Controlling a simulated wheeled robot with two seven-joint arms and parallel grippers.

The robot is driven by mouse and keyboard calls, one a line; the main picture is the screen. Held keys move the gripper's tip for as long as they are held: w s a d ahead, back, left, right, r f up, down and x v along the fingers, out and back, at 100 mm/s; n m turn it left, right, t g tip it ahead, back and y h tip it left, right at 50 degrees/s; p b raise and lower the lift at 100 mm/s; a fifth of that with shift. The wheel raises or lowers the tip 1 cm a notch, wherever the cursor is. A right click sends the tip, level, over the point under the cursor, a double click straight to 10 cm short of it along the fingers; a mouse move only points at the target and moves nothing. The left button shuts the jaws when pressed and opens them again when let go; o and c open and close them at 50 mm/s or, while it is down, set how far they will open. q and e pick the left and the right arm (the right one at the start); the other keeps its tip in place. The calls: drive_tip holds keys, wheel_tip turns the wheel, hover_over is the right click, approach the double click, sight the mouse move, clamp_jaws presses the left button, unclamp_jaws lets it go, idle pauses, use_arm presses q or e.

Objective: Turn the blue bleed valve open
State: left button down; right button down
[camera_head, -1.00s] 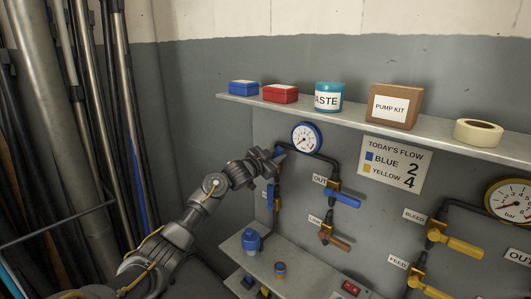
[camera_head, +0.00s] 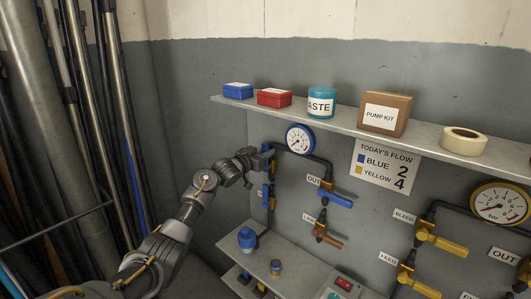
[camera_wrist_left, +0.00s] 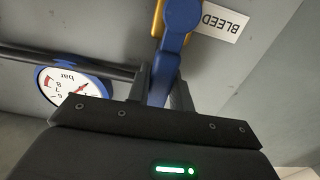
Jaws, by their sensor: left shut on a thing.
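The blue bleed valve's handle (camera_wrist_left: 165,65) stands between the two fingers of my left gripper (camera_wrist_left: 160,92) in the left wrist view. The fingers are shut on it. A bit of the yellow valve body (camera_wrist_left: 158,14) shows at the top, beside the BLEED label (camera_wrist_left: 220,20). In the head view my left gripper (camera_head: 263,161) is at the pipe left of the blue-rimmed gauge (camera_head: 300,139), and only a small piece of the blue handle (camera_head: 266,147) shows past the fingers. My right gripper is in neither view.
Right of the gripper are the blue OUT handle (camera_head: 336,199) and the LINK valve's brown handle (camera_head: 329,240). A shelf (camera_head: 225,102) with boxes, a jar and tape runs above. Yellow valves (camera_head: 440,243) are at the right. Tall pipes (camera_head: 90,120) stand at the left.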

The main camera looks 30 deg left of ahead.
use_arm(q)
drive_tip(key=c, duration=1.2)
unclamp_jaws()
drive_tip(key=shift+c, duration=0.2)
drive_tip(key=shift+s+a+f, duration=0.1)
drive_tip(key=shift+s+f, duration=0.05)
drive_tip(key=shift+s, duration=0.15)
drive_tip(key=b+v, duration=0.3)
drive_tip(key=v, duration=0.7)
